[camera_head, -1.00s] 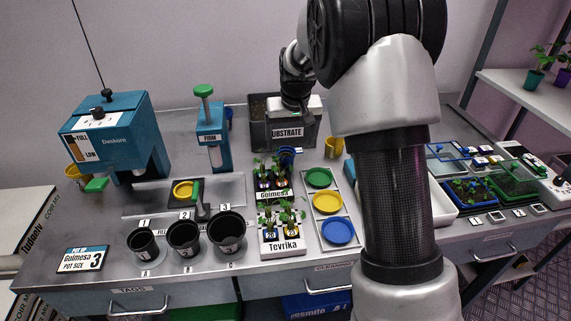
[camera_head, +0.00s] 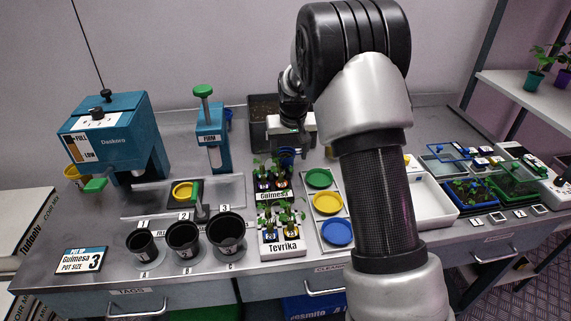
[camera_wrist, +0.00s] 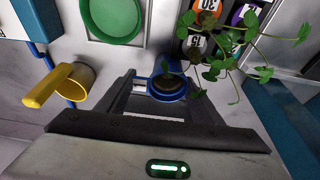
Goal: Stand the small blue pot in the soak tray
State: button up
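The small blue pot (camera_head: 287,158) stands on the bench behind the Guimesa plant rack. In the wrist view the blue pot (camera_wrist: 168,92) shows from above, with dark contents. My gripper (camera_head: 303,152) is low, just beside and over the pot. In the wrist view the dark fingers of my gripper (camera_wrist: 160,78) are spread, one either side of the pot; a gap shows at the left finger, and contact on the right is unclear. A white tray (camera_head: 447,212), probably the soak tray, lies right of my arm, partly hidden by it; no label is readable.
Plant racks (camera_head: 283,252) and a saucer tray with green, yellow and blue saucers (camera_head: 327,203) stand in front of my gripper. A yellow cup (camera_wrist: 70,82) and the teal press (camera_wrist: 285,125) flank it. The substrate bin (camera_head: 262,108) is behind.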

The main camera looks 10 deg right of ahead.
jog(key=c, duration=0.4)
jog(key=shift+r, duration=0.15)
